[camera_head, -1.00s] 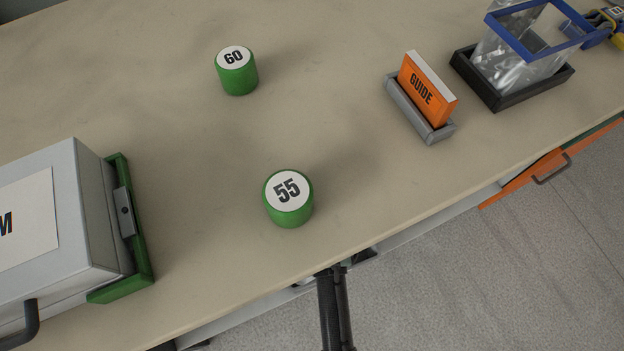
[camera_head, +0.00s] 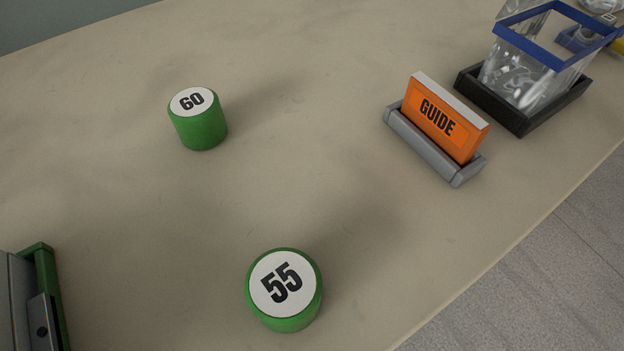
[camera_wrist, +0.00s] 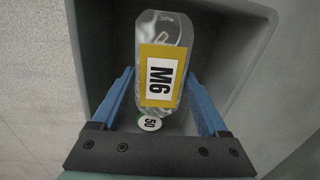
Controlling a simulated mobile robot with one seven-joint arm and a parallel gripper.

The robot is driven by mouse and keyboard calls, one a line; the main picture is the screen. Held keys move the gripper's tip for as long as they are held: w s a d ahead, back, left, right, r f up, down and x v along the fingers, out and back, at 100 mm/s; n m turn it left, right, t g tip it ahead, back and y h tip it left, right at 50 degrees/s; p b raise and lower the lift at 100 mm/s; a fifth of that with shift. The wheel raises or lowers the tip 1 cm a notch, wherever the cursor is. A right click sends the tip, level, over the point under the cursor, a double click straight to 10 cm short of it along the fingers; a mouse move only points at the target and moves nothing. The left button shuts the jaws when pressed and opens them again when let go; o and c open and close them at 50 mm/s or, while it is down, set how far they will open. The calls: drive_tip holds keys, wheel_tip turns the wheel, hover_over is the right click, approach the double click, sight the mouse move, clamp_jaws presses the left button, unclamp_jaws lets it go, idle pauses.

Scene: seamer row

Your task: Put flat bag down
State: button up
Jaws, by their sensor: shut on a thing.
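In the wrist view, a clear flat bag (camera_wrist: 173,27) with a yellow-bordered white M6 label lies between the two blue fingers of my gripper (camera_wrist: 160,78). The gripper is shut on it. The bag shows against the inside of a grey, walled container (camera_wrist: 215,60); I cannot tell whether it touches the floor of it. A green piece with a white 50 top (camera_wrist: 149,124) shows at the bag's near end, partly hidden. Neither my gripper nor this bag is in the head view.
In the head view, green cylinders marked 60 (camera_head: 199,126) and 55 (camera_head: 284,291) stand on the beige table (camera_head: 330,60). An orange GUIDE block (camera_head: 440,115) sits in a grey holder (camera_head: 425,150). A black tray (camera_head: 500,103) holds a blue-rimmed clear container (camera_head: 530,75). The table's middle is clear.

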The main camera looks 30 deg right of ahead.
drive_tip(key=shift+f+b, duration=1.15)
drive_tip(key=shift+f, duration=1.15)
drive_tip(key=shift+f, duration=0.2)
drive_tip(key=o, duration=1.4)
drive_tip(key=shift+r, duration=0.15)
wheel_tip(320, 180, up, 12)
drive_tip(key=p, duration=0.6)
